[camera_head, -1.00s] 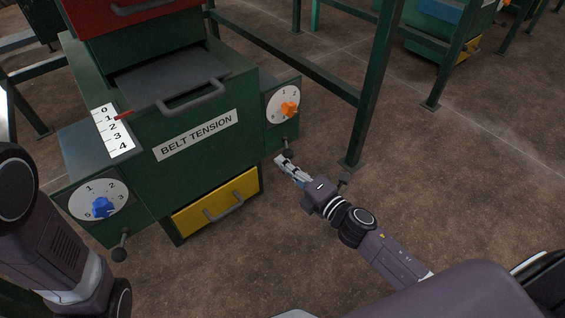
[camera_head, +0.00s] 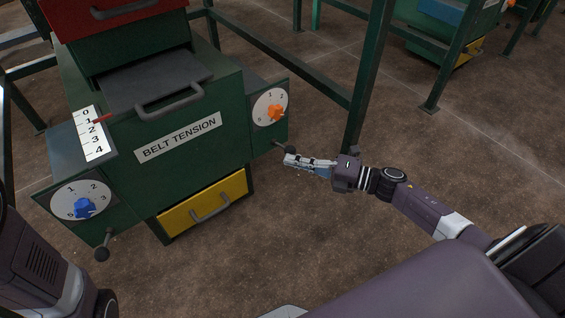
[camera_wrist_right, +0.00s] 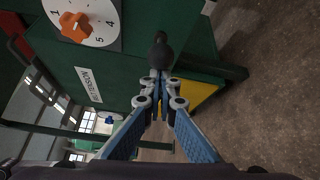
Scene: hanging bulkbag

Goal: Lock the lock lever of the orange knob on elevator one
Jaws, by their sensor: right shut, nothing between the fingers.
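The orange knob (camera_head: 275,113) sits on a white numbered dial on the right side box of the green machine. It also shows at the upper left of the right wrist view (camera_wrist_right: 76,27). Below the dial, the lock lever with a dark ball end (camera_head: 290,150) sticks out toward the right. In the right wrist view the ball end (camera_wrist_right: 160,50) is just beyond my fingertips. My right gripper (camera_head: 288,160) is shut and empty, its tips at or very near the ball; I cannot tell if they touch. My left gripper is out of view.
A blue knob (camera_head: 85,207) with its own ball-ended lever (camera_head: 102,253) is on the left box. A yellow drawer (camera_head: 205,203) is below the belt tension label. A green frame post (camera_head: 367,80) stands behind my right gripper. Floor to the right is open.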

